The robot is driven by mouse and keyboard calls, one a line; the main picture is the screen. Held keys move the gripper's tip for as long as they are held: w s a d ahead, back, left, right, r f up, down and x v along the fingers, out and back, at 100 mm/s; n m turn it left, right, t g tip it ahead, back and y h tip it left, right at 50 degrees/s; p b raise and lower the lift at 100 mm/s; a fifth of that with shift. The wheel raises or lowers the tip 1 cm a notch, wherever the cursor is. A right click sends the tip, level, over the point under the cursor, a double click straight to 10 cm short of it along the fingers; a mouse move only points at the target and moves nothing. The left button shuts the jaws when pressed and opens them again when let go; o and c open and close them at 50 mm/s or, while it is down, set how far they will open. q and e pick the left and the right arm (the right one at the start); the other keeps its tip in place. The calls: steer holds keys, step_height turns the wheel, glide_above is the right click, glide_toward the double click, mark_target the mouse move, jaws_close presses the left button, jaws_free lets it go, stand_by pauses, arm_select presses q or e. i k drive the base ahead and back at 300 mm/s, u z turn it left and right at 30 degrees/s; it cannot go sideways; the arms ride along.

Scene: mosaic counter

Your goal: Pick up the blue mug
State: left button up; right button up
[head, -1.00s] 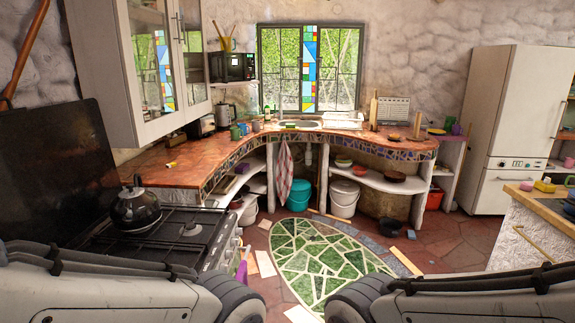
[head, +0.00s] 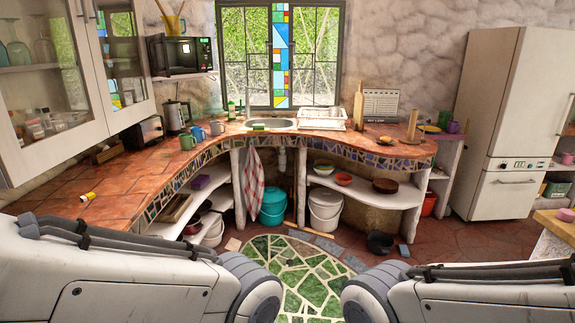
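A small blue mug (head: 198,133) stands on the tiled counter (head: 130,175) left of the sink, in the head view. A green mug (head: 187,142) is just in front of it to the left, and a pale mug (head: 217,128) is to its right. The blue mug is well ahead of me, beyond the reach of what shows of my arms. Parts of my two arms fill the lower left and lower right corners. Neither gripper's fingers can be seen.
A glass-fronted cabinet (head: 140,110) hangs above the left counter.

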mark_target(196, 132)
steer(key=i, duration=1.95)
steer(key=u, duration=0.4)
steer(key=i, duration=2)
steer(key=u, duration=0.8)
steer(key=i, duration=1.2)
steer(key=u, duration=0.2)
